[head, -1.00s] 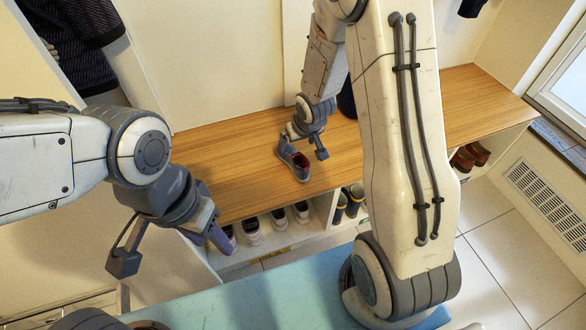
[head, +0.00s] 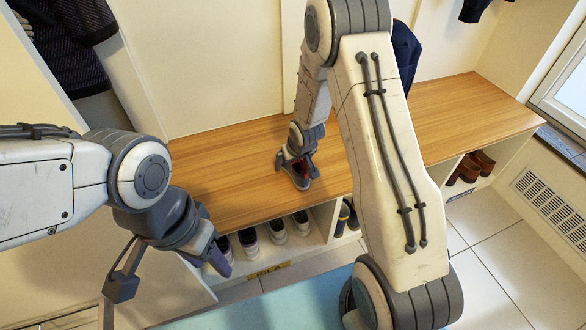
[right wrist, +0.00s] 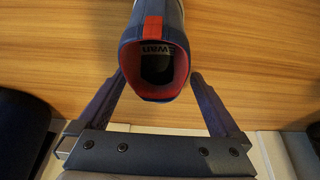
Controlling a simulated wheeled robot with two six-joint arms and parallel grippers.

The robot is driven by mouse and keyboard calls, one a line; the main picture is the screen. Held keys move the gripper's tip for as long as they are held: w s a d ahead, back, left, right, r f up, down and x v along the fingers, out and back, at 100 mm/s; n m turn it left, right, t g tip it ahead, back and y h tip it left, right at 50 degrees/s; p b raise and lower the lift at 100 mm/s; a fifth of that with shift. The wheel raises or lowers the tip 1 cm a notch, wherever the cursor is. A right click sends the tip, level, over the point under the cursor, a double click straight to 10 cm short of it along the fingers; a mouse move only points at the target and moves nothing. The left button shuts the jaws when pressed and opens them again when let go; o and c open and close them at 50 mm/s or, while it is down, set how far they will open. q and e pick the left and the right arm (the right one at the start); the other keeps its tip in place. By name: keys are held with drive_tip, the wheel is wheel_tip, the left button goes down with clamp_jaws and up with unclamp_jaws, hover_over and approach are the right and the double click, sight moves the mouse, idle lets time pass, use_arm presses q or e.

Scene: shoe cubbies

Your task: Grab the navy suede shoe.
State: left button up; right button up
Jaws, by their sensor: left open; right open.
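The navy shoe (head: 302,181) with a red lining stands on the wooden bench top (head: 235,180), near its front edge. My right gripper (head: 297,163) is open and low over the bench at the shoe. In the right wrist view the shoe (right wrist: 156,55) has its opening towards me, and the open fingers of my right gripper (right wrist: 157,83) stand on either side of its near end. I see a gap beside each finger, with no clear grip. My left gripper (head: 170,272) is open and empty, in front of the bench at the left.
Several sneakers (head: 249,243) stand in the cubbies under the bench, with boots (head: 344,217) further right. Brown shoes (head: 470,166) sit in the right cubby. A navy item (head: 406,52) is partly hidden behind my right arm. The bench top left of the shoe is clear.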

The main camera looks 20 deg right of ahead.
drive_tip(key=shift+r, duration=0.1)
drive_tip(key=c, duration=1.4)
drive_tip(key=shift+r, duration=0.1)
